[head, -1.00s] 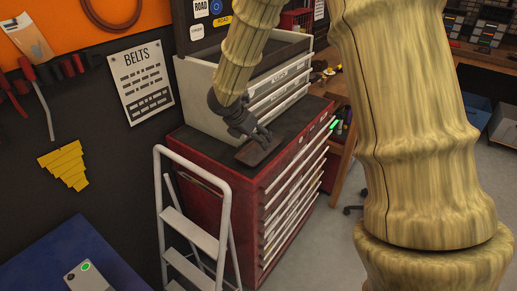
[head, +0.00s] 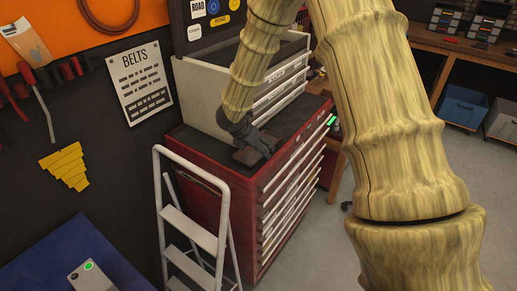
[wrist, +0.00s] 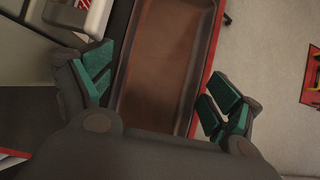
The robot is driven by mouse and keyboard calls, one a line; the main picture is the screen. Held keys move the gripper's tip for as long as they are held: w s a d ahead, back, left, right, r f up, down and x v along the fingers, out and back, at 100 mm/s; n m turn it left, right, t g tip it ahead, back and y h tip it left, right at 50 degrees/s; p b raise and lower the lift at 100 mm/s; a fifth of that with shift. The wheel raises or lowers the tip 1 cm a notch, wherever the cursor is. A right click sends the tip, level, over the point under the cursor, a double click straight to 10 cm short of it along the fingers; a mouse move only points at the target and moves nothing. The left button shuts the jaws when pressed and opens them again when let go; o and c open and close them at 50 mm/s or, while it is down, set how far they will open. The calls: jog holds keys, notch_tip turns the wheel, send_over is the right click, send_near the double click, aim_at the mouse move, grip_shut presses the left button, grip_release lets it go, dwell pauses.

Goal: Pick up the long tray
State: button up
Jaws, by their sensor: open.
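The long tray (wrist: 165,60) is brown with a dark rim and lies on top of the red tool cabinet. In the wrist view it runs lengthwise away from my gripper (wrist: 158,98), between the two green-padded fingers. My gripper is open, with one finger on each side of the tray and gaps visible. In the head view my gripper (head: 262,146) is low over the cabinet top, and the tray (head: 249,155) shows only as a small brown patch below it. I cannot tell whether the fingers touch the tray.
The red tool cabinet (head: 200,204) has a grey and white drawer chest (head: 200,98) standing at its back. A white step ladder (head: 192,226) stands in front of the cabinet on the left. Grey floor (head: 325,235) is open to the right.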

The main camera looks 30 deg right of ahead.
jog(key=c, duration=0.9)
jog(key=shift+r+b, duration=0.15)
jog(key=shift+b, duration=0.55)
